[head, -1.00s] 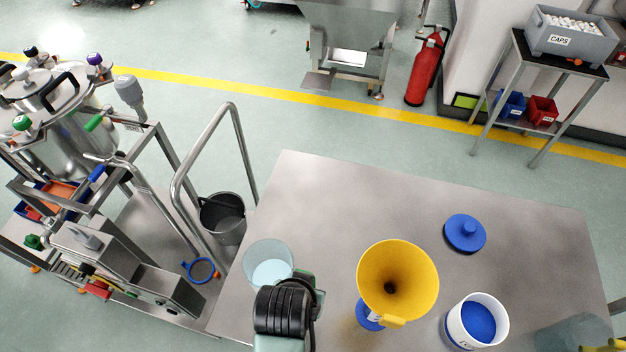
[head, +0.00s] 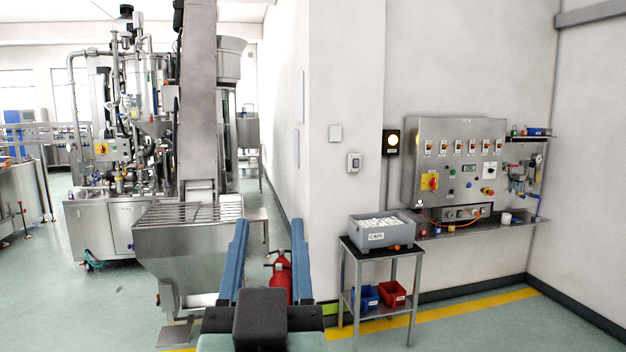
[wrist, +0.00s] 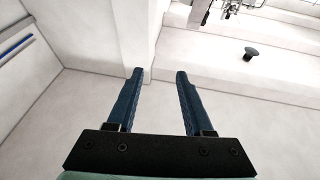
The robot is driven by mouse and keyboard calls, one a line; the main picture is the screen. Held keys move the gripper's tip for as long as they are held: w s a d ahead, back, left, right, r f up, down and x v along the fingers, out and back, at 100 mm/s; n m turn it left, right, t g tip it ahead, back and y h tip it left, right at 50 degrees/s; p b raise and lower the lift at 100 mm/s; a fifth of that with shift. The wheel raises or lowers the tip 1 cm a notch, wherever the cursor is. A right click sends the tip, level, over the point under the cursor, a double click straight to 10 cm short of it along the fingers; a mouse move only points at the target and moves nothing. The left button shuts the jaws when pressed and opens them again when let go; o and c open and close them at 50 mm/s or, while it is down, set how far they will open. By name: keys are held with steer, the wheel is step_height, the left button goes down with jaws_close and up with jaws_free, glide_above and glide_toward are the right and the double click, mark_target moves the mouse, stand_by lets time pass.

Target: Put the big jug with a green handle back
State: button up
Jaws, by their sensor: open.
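The big jug with a green handle is not in view now, in either the head or the wrist view. My gripper (head: 270,222) is raised in front of the head camera, its two blue fingers spread apart with nothing between them. In the wrist view my gripper (wrist: 160,72) is also open and empty, with only pale wall and ceiling surfaces beyond it.
A steel hopper (head: 185,245) stands ahead to the left. A red fire extinguisher (head: 281,278) is partly hidden behind my gripper. A grey caps bin (head: 382,232) sits on a small stand (head: 381,262) by the wall. A control panel (head: 455,165) hangs farther right.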

steer(key=s+d+r+t+h, duration=0.1)
steer(key=s+d+r+t, duration=0.1)
steer(key=s+r, duration=0.2)
steer(key=s+d+r+t+h, duration=0.1)
steer(key=s+d+r+t, duration=0.1)
steer(key=s+r, duration=0.3)
step_height(320, 180, up, 5)
steer(key=shift+f+m+t, duration=0.2)
steer(key=shift+m+t, duration=0.1)
steer(key=shift+t, duration=0.4)
steer(key=shift+d, duration=0.1)
